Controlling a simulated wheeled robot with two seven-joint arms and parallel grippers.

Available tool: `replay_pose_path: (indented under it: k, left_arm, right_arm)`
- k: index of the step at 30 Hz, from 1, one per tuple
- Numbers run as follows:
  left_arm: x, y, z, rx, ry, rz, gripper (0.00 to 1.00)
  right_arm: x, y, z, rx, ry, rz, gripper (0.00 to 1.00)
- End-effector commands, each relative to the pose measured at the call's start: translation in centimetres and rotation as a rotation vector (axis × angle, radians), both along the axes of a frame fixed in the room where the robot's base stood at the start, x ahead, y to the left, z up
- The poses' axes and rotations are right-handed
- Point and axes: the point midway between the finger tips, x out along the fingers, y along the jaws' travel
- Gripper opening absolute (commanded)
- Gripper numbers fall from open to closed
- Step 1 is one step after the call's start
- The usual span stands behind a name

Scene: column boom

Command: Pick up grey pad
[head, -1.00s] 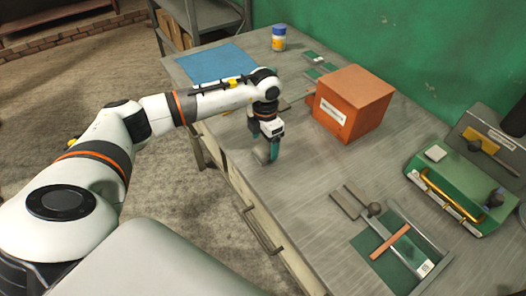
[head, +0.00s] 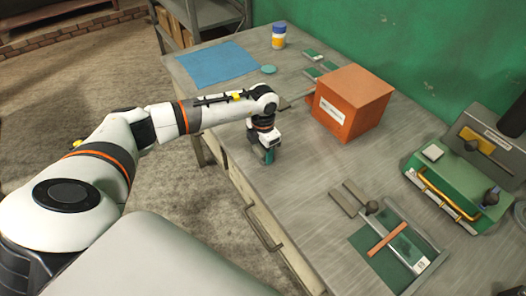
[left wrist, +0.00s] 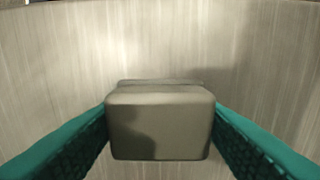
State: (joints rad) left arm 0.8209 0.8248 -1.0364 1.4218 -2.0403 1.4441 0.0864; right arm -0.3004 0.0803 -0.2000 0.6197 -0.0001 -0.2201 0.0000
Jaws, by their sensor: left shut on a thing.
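The grey pad (left wrist: 160,125) is a small grey block with rounded edges, seen in the left wrist view between two teal fingers. My left gripper (head: 268,157) points down over the near left part of the metal table and is shut on the pad, one finger on each side. In the head view the fingers mostly hide the pad. I cannot tell whether it touches the tabletop (head: 300,175). My right gripper is not in view.
An orange box (head: 352,102) stands right of the gripper. Behind are a blue mat (head: 215,63), a round teal disc (head: 268,69) and a jar (head: 279,36). A green device (head: 455,180) and a green tray (head: 385,262) lie right.

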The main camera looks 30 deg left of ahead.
Motion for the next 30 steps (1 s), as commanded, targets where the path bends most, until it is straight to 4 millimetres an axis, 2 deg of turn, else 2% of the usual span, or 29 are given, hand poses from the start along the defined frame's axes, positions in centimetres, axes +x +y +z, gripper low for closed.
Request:
replay_pose_path:
  k: [5,8,15,21,30]
  left_arm:
    - [0.1,0.0,0.4,0.000,-0.002,0.000,0.33]
    - [0.1,0.0,1.6,-0.002,-0.004,0.000,0.33]
    - [0.1,0.0,6.5,0.000,-0.005,0.001,0.33]
    - [0.1,0.0,9.3,-0.001,-0.002,0.000,0.33]
    - [0.0,0.0,10.1,0.000,0.000,0.000,0.33]
  right_arm:
    - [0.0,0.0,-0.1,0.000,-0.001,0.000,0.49]
    - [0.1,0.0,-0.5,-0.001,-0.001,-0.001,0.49]
    - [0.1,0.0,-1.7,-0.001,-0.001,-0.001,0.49]
    - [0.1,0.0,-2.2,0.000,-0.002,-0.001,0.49]
    - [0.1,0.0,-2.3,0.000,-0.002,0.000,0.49]
